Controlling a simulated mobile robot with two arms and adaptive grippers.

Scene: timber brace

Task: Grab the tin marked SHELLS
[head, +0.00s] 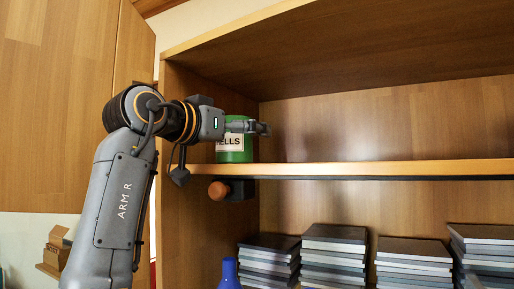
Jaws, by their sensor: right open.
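A green tin (236,154) stands upright on the upper shelf (380,168) of the wooden cabinet, near its left wall. Its white label shows the letters "ELLS"; the rest of the label and part of the tin are hidden behind my right arm. My right gripper (264,128) is in front of the tin, at the height of its upper part, with its fingers pointing right. It is open and holds nothing that I can see. I cannot tell whether it touches the tin. My left gripper is not in view.
Several stacks of grey books (335,250) fill the lower compartment. A blue bottle (229,274) stands at its left front. A dark bracket with a round brown knob (217,190) is under the shelf. The shelf right of the tin is clear.

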